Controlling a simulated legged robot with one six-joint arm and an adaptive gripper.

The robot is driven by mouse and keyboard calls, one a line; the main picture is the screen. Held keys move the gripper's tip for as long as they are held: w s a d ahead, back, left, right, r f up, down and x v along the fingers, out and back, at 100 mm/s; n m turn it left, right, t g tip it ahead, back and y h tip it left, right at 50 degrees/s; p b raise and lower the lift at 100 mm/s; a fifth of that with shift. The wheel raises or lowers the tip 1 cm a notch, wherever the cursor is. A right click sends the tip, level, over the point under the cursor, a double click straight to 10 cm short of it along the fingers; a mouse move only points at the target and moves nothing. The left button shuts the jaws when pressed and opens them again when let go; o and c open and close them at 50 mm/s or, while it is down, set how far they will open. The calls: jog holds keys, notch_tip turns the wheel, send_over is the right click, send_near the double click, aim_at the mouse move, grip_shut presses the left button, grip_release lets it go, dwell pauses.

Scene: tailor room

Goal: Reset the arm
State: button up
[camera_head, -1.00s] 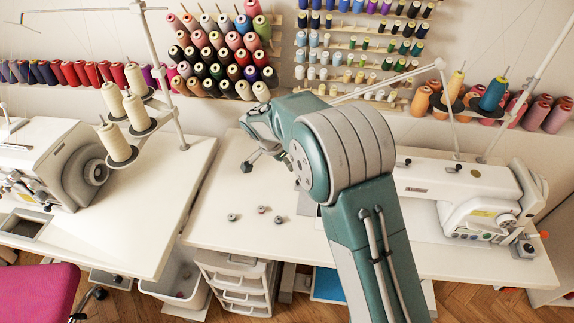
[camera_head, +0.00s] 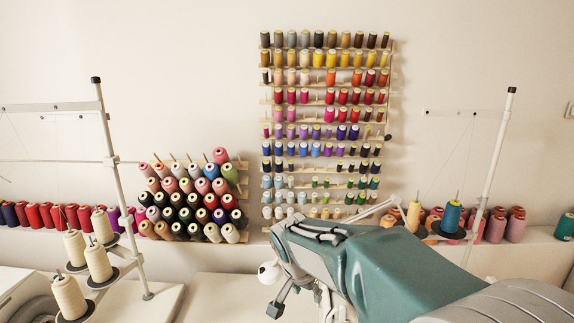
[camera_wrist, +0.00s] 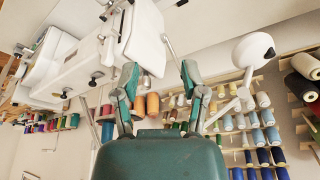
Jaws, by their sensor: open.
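My green and grey arm (camera_head: 385,265) reaches in from the lower right of the head view, folded close to the camera. In the wrist view my gripper (camera_wrist: 160,78) has its two green fingers spread apart, with nothing between them. In the head view only part of the gripper end shows, near the bottom middle, and the fingertips are not clear there. The wrist view looks tilted, with a white sewing machine (camera_wrist: 85,60) and thread spools beyond the fingers.
A spool rack (camera_head: 397,75) hangs on the wall, with a lower rack of cones (camera_head: 190,205) to its left. Thread stands with poles rise at left (camera_head: 120,190) and right (camera_head: 490,175). White tabletops (camera_head: 215,295) lie below.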

jog(key=s+d+r+n, duration=0.2)
jog(key=s+d, duration=0.1)
jog(key=s, duration=0.5)
jog(key=s+d+r+n+t+y, duration=0.1)
jog(key=s+d+n, duration=0.1)
jog(key=s+d, duration=0.2)
jog(key=s+d+r+n+t, duration=0.1)
jog(key=s+d, duration=0.3)
jog(key=s, duration=0.7)
jog(key=shift+s+r+n+y, duration=0.4)
jog(key=shift+r+n, duration=0.2)
jog(key=shift+r, duration=0.25)
